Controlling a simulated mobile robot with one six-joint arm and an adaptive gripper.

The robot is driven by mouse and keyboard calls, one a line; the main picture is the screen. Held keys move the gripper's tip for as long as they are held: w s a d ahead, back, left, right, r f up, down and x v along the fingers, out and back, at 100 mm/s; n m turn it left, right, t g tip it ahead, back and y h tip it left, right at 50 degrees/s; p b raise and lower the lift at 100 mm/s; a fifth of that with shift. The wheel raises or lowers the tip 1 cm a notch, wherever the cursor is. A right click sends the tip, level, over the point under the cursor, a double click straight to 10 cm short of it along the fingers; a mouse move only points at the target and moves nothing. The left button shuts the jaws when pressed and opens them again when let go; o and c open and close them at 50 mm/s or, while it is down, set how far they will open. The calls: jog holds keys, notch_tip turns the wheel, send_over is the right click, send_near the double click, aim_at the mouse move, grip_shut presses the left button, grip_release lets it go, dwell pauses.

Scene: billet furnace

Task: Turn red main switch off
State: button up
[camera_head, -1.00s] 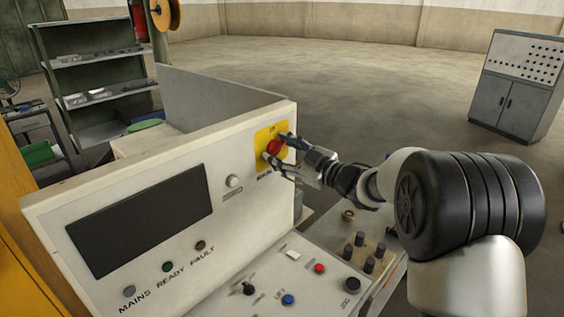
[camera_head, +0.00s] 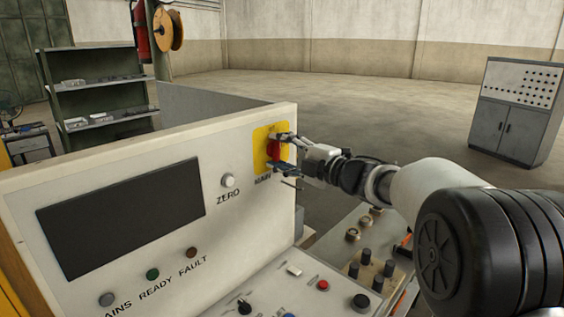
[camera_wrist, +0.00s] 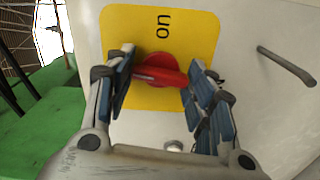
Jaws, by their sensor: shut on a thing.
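The red main switch (camera_head: 274,151) sits on a yellow plate (camera_head: 259,145) at the upper right of the white console face. My gripper (camera_head: 277,153) reaches it from the right, one finger above the red handle and one below. In the wrist view the red handle (camera_wrist: 160,70) lies roughly level between the two blue-padded fingers, which are shut on its ends. The word "on" shows sideways on the yellow plate (camera_wrist: 185,25) there. Part of the plate is hidden behind the fingers. In the head view "MAIN" is printed under the plate, partly covered.
A dark screen (camera_head: 120,215), a ZERO button (camera_head: 228,181) and several lamps are left of the switch. Buttons and black knobs (camera_head: 365,270) lie on the sloped desk below my arm. A grey cabinet (camera_head: 513,110) stands far right; the floor between is clear.

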jog(key=shift+n+b, duration=0.6)
jog(key=shift+n, duration=0.3)
jog(key=o, duration=1.1)
jog(key=shift+c, duration=0.2)
jog(key=v, duration=1.2)
